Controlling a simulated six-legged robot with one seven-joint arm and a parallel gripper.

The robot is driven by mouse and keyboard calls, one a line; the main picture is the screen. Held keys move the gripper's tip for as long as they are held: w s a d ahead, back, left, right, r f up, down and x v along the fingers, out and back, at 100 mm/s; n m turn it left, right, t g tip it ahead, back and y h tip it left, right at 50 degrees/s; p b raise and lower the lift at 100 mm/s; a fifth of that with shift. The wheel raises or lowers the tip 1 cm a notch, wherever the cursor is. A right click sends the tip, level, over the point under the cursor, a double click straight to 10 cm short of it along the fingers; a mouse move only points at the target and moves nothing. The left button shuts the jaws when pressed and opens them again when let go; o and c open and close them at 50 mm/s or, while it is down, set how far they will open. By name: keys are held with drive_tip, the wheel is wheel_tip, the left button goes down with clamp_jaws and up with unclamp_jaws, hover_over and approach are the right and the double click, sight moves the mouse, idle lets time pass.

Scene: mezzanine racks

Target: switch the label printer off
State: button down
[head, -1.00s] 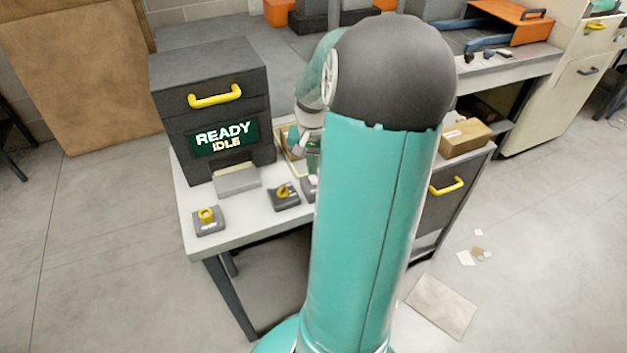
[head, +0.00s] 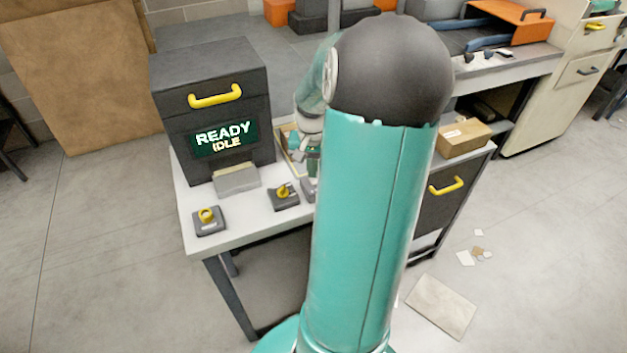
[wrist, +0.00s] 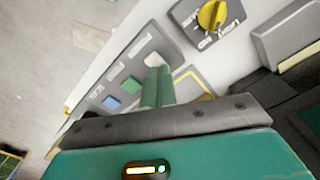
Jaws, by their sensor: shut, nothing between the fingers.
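The label printer (head: 212,105) is a dark grey box on the table at left; its screen (head: 222,138) reads READY IDLE. In the wrist view, a grey panel (wrist: 122,66) carries a blue button (wrist: 111,103), a green button (wrist: 131,84) and a pale button (wrist: 153,60), with labels too small to read. My gripper (wrist: 157,72) is shut and empty, its fingertips right by the pale button; I cannot tell whether they touch it. A yellow rotary knob (wrist: 211,15) sits on a separate grey box with ON marked beside it. My arm hides most of the panel in the head view.
Two grey boxes with yellow knobs, one at the front corner (head: 208,219) and one nearer the panel (head: 284,194), stand on the white table (head: 246,226). A cardboard box (head: 463,136) lies right of my arm. Papers lie on the floor.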

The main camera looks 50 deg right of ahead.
drive_tip(key=shift+f, duration=0.25)
drive_tip(key=shift+r, duration=3.55)
drive_tip(key=w+a+r+n+t+h, duration=0.1)
drive_tip(key=a+r+n, duration=0.2)
drive_tip(key=a, duration=0.6)
drive_tip(key=a+r+n+t, duration=0.1)
drive_tip(key=a+r+n, duration=0.2)
drive_tip(key=a, duration=0.6)
drive_tip(key=w+a+r+n+t+h, duration=0.15)
drive_tip(key=a+r, duration=0.25)
drive_tip(key=a, duration=0.5)
drive_tip(key=s+a+n+t+y, duration=0.2)
drive_tip(key=s+a+n, duration=0.2)
drive_tip(key=a, duration=0.5)
drive_tip(key=shift+s+n, duration=0.35)
drive_tip(key=shift+s, duration=0.3)
drive_tip(key=shift+d+r+y, duration=0.1)
drive_tip(key=shift+y, duration=0.15)
